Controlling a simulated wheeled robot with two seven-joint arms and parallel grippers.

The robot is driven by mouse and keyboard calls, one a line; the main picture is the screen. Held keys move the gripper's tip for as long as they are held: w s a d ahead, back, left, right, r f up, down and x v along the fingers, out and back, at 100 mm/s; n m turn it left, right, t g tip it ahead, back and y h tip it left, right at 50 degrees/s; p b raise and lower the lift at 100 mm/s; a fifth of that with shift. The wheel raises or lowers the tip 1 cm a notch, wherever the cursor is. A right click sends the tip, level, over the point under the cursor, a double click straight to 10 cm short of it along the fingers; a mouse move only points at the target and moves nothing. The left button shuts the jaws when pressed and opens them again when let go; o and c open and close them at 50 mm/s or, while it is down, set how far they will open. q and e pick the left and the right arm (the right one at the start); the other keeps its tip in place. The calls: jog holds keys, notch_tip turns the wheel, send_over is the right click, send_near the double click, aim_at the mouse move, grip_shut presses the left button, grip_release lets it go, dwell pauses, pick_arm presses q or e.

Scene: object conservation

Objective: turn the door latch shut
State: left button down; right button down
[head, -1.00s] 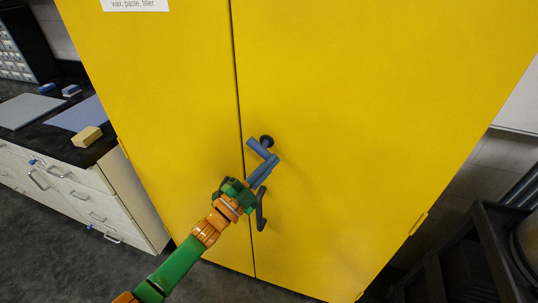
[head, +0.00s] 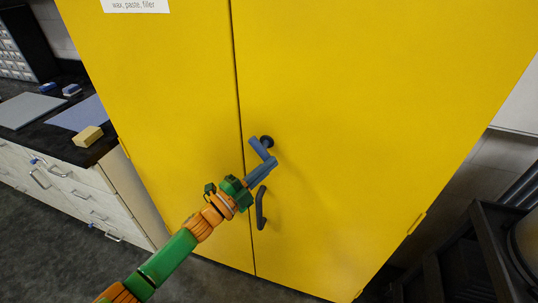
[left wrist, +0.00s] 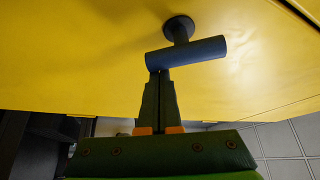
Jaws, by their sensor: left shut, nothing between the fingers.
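The door latch (head: 258,149) is a blue-grey bar on a dark round mount, on the right door of the yellow cabinet (head: 340,110) beside the seam. In the head view the bar slants from upper left to lower right. My left gripper (head: 272,162) is shut and empty, with its fingertips at the lower end of the bar. In the left wrist view the latch bar (left wrist: 198,54) lies across the shut fingertips (left wrist: 158,72), which meet its left part from below. I cannot tell whether they press on it. My right gripper is not in view.
A dark curved door handle (head: 261,208) hangs just below the latch, close to my left gripper. A counter with drawers (head: 75,190) stands at left, with a yellow block (head: 88,136) on it. A dark cart (head: 480,255) stands at lower right.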

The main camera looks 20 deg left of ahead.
pick_arm(q)
jog(key=shift+a+f+m+g+p, duration=0.25)
jog(key=shift+m+g+p, duration=0.15)
jog(key=shift+m, duration=0.6)
jog(key=shift+a+f+m+g+p, duration=0.1)
jog(key=shift+a+m+g+p, duration=0.3)
jog(key=shift+m, duration=0.6)
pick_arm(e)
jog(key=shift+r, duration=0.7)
pick_arm(q)
jog(key=shift+w+f, duration=0.1)
jog(key=shift+f, duration=0.05)
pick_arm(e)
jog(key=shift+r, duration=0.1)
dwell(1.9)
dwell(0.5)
